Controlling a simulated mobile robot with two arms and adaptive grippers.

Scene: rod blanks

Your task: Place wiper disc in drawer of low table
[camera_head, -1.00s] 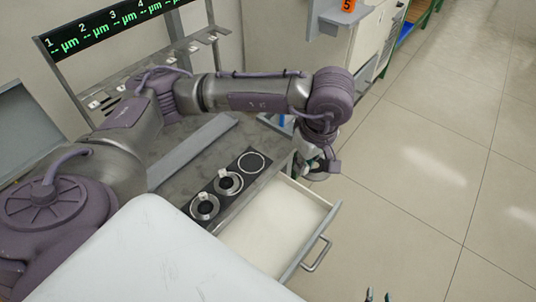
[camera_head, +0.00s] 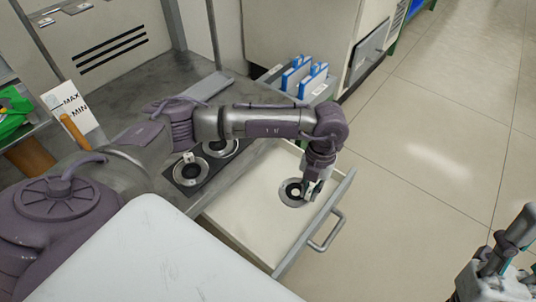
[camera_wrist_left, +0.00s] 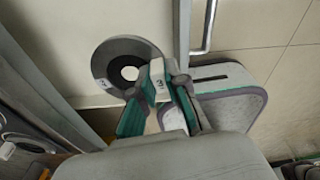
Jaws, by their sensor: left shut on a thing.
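The wiper disc (camera_head: 291,197), a flat grey ring with a dark inner ring and pale centre, is inside the outline of the open drawer (camera_head: 245,228). In the left wrist view the disc (camera_wrist_left: 105,66) shows flat over the pale drawer floor; I cannot tell whether it touches. My left gripper (camera_head: 311,190) is shut at the disc's near right side, its teal fingers around a white tab marked 3 (camera_wrist_left: 158,78). The drawer is pulled out of the low table (camera_head: 150,112). My right gripper (camera_head: 508,240) is at the lower right, apart from the drawer, its fingers spread.
A black holder with two more discs (camera_head: 190,170) lies on the tabletop, partly behind my left arm. The drawer handle (camera_head: 328,232) sticks out in front. Blue folders (camera_head: 297,76) stand behind the table. Floor to the right is clear.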

